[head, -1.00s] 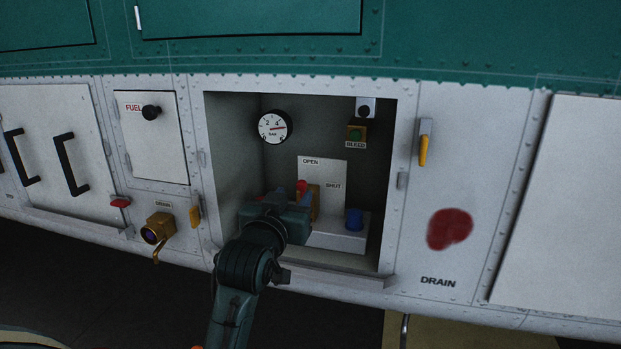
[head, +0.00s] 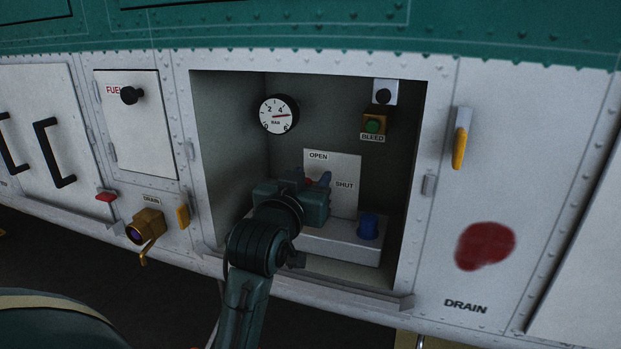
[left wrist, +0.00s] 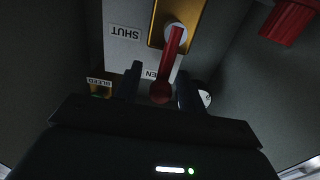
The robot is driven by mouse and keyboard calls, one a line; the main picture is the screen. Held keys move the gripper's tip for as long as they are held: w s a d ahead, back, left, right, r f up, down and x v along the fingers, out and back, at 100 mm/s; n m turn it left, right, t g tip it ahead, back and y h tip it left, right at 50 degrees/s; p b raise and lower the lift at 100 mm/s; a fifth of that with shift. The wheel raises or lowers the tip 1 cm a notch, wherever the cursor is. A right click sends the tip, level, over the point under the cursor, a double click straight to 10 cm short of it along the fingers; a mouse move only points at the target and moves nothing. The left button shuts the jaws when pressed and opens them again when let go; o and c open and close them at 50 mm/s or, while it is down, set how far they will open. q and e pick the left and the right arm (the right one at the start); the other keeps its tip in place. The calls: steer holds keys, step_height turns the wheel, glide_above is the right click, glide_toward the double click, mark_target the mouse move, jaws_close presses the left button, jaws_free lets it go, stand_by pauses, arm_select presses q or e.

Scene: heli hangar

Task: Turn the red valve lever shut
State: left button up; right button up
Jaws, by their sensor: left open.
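The red valve lever (left wrist: 174,47) shows in the left wrist view, which looks upside down. It runs from its pivot on a gold valve body (left wrist: 193,19) to a round red knob by the partly covered OPEN label. In the head view only a bit of red (head: 308,181) shows, below the OPEN label (head: 318,156) and left of SHUT (head: 344,185). My left gripper (head: 316,180) is inside the recess, open, with its fingers (left wrist: 160,72) on either side of the lever's knob end. I cannot tell whether either finger touches it. My right gripper is not in view.
The recess has side walls and a bottom lip around my left arm. A blue knob (head: 368,227) stands on a grey block (head: 341,245) right of the gripper. A gauge (head: 279,114) and a green bleed button (head: 374,125) sit higher. A red part (left wrist: 290,20) shows in the wrist view.

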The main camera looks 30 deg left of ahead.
arm_select(q)
steer(key=shift+c, duration=0.2)
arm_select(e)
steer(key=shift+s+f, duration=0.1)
arm_select(q)
jaws_close()
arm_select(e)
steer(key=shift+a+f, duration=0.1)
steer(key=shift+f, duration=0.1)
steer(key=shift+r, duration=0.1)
